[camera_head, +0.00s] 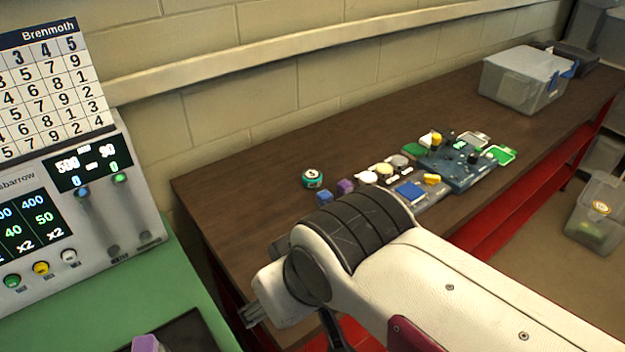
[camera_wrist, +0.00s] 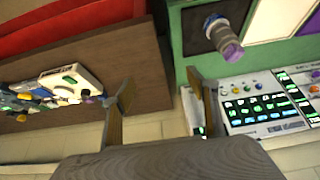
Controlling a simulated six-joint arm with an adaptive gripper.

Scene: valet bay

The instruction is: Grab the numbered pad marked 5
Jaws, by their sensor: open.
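I cannot make out a pad marked 5 in either view. A round teal piece (camera_head: 312,178) with a small mark, too small to read surely, sits on the brown table (camera_head: 250,180) at its left part. Several small coloured pieces lie to its right, among them a blue block (camera_head: 324,197) and a purple block (camera_head: 345,186); I cannot read numbers on them. My gripper (camera_wrist: 163,90) is open and empty in the wrist view, its two fingers far apart. In the head view my arm covers the table's near edge and part of what lies there.
A grey console (camera_head: 70,220) with a number chart (camera_head: 45,85) stands on a green bench (camera_head: 180,285) at left. A purple-topped cylinder (camera_wrist: 225,42) stands there. A blue tray (camera_head: 465,170) and a lidded clear bin (camera_head: 525,80) are on the table. The table's back left is clear.

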